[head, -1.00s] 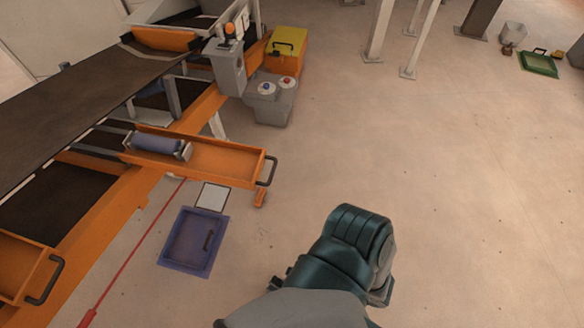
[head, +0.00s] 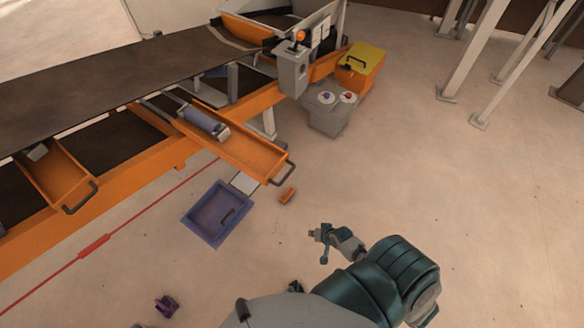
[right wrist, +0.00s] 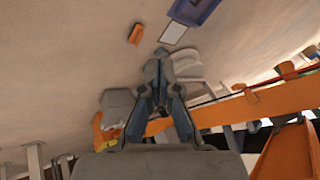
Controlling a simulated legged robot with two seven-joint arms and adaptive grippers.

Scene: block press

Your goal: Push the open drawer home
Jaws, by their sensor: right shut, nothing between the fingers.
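A long orange drawer (head: 245,150) sticks far out of the conveyor's orange frame. A blue-grey roller (head: 203,123) lies in it, and a dark handle (head: 282,174) is on its outer end. A second orange drawer (head: 58,178), with a dark handle (head: 80,197), also sticks out at the left. My right gripper (head: 318,238) is shut and empty over the floor, below and right of the long drawer's handle in the head view, apart from it. Its closed fingers (right wrist: 160,62) also show in the right wrist view. My left gripper is not in view.
A purple tray (head: 190,220), a white square (head: 243,183) and a small orange block (head: 288,195) lie on the floor near the long drawer.

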